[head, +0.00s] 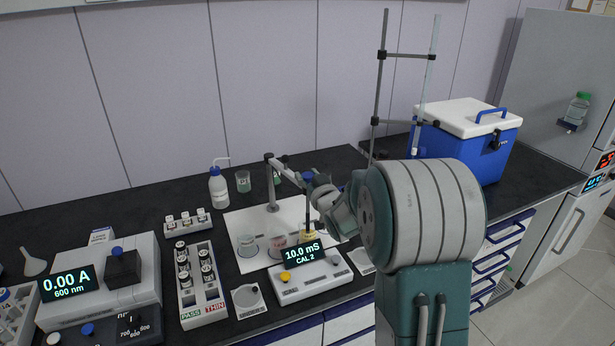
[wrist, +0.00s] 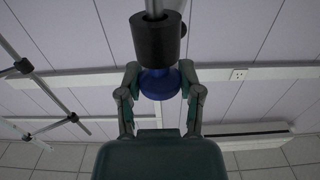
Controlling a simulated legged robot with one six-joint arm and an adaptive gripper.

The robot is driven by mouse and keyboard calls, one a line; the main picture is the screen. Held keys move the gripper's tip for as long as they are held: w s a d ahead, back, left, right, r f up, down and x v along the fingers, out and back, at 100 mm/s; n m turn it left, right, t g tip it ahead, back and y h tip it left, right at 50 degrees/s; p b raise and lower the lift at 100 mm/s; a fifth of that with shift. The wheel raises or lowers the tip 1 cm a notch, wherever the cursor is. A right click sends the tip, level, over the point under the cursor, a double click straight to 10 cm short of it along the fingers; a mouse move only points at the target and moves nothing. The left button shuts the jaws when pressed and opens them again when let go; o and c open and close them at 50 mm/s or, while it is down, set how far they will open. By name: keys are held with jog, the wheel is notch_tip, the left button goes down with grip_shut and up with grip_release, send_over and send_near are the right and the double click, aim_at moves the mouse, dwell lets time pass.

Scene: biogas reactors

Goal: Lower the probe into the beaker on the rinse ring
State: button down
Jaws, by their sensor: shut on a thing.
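My gripper (head: 318,188) is near the arm of the probe stand (head: 272,188) in the head view. In the wrist view, my gripper (wrist: 160,88) is shut on a blue knob-like part (wrist: 160,80) joined to a black cylinder (wrist: 155,38), seemingly the probe's top. In the head view the thin dark probe (head: 307,212) hangs upright over the yellow beaker (head: 308,237). I cannot tell whether its tip is inside. A pink beaker (head: 278,240) stands in the middle and a clear beaker (head: 247,244) at the left, on a bluish ring. Ring labels are unreadable.
The meter (head: 309,281) reads 10.0 mS, CAL 2, just in front of the beakers. A wash bottle (head: 218,187) and green-tinted beaker (head: 243,181) stand behind. A vial rack (head: 203,287) is left; a clamp stand (head: 380,85) and blue cooler (head: 468,140) are right.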

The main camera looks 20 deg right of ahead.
notch_tip(320, 180, up, 8)
jog(key=shift+r, duration=0.25)
jog(key=shift+c, duration=1.2)
grip_release()
jog(key=shift+a, duration=0.1)
jog(key=shift+f, duration=0.1)
jog(key=s, duration=1.1)
jog(key=shift+s+d, duration=0.2)
jog(key=shift+s, duration=0.2)
jog(key=shift+c, duration=0.3)
